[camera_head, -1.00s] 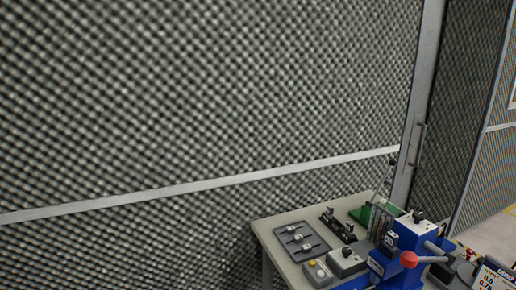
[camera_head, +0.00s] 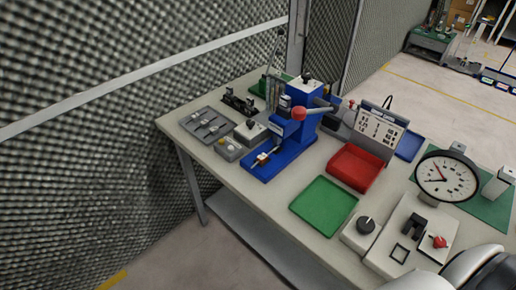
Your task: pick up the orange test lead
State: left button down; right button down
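I cannot make out an orange test lead for certain in the head view. A small red, yellow and white piece (camera_head: 262,158) lies on the base of the blue press, too small to identify. The blue press (camera_head: 303,100) with a red ball knob stands on the grey workbench (camera_head: 232,180). Neither of my grippers shows. A grey and black rounded part at the bottom right corner looks like part of my arm.
On the bench are a green tray (camera_head: 323,206), a red bin (camera_head: 355,167), a dial gauge (camera_head: 446,177), a grey slotted tray (camera_head: 205,125) and a white block with a black knob (camera_head: 365,226). Open floor lies at the back right.

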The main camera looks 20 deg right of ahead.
aim_at(262, 159)
jog(key=z, duration=0.75)
